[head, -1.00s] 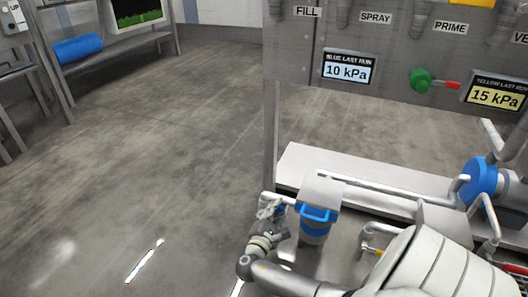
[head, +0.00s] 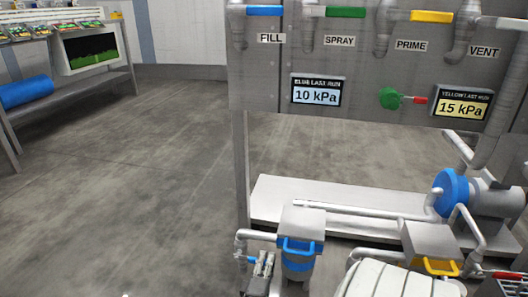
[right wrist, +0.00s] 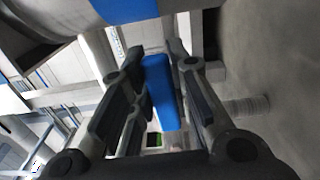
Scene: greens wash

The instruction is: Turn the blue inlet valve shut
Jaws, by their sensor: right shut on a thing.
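The blue inlet valve has a flat blue lever handle (right wrist: 163,92), seen between my right gripper's fingers in the right wrist view. In the head view a small blue part of this handle (head: 246,259) shows under the inlet pipe (head: 258,236), left of the blue-banded filter housing (head: 300,264). My right gripper (head: 263,264) is at the handle, its fingers pointing up at the pipe; it also shows in the right wrist view (right wrist: 158,100). It is shut on the handle. The handle's exact angle to the pipe is hard to tell. My left gripper is not in view.
A yellow-handled housing (head: 437,267) and a blue-faced pump (head: 451,190) stand to the right. The panel above carries blue, green and yellow lever valves and a blue display (head: 318,91) reading 10 kPa. Open floor (head: 120,200) lies to the left.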

